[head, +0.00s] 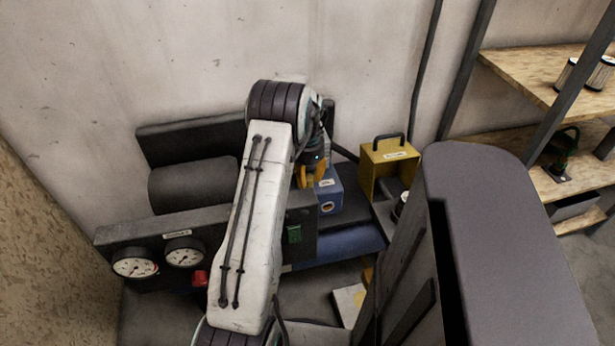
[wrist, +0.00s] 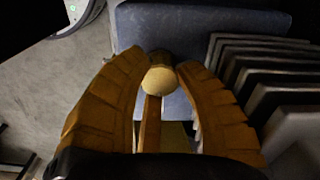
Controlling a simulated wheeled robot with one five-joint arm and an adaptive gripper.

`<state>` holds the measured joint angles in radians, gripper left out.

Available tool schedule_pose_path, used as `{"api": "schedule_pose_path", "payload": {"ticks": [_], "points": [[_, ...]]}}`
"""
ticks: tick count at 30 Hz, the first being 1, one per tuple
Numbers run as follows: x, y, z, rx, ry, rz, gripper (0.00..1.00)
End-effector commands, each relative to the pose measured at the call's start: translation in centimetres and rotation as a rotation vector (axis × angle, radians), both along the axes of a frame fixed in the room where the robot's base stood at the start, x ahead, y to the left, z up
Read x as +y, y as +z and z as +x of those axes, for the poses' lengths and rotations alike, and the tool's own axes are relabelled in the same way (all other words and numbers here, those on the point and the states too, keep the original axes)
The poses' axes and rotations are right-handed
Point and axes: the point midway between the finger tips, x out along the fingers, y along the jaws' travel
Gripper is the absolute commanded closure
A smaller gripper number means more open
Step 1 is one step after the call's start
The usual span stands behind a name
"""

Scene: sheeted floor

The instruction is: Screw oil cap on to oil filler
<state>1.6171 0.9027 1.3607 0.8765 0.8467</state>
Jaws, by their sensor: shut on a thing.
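My gripper (wrist: 162,68) has two curved orange fingers. In the wrist view they close in from both sides on a rounded yellow-tan piece, seemingly the oil cap (wrist: 158,81). A dark, short round part shows just beyond it, against a blue surface (wrist: 190,112); I cannot tell whether this is the oil filler or whether the cap touches it. In the head view my gripper (head: 311,178) points down at the blue block (head: 328,200) of the machine. There the cap and the filler are hidden behind the fingers and my arm.
Dark fins (wrist: 270,85) stand close to the right finger in the wrist view. A yellow box with a handle (head: 388,165) stands right of the blue block. A panel with gauges (head: 184,252) fronts the machine. Wooden shelves (head: 540,85) are at the right, a wall behind.

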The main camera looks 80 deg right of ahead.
Motion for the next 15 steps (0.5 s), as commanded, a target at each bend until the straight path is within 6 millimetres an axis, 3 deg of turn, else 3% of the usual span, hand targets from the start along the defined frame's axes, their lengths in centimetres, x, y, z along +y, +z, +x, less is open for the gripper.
{"api": "schedule_pose_path", "payload": {"ticks": [8, 9, 15], "points": [[0.01, -0.02, 0.0, -0.001, -0.334, 0.0, 1.0], [0.01, -0.02, 0.0, 0.0, -0.366, 0.001, 0.68], [0.01, -0.02, 0.0, -0.001, -0.357, 0.0, 0.5]]}}
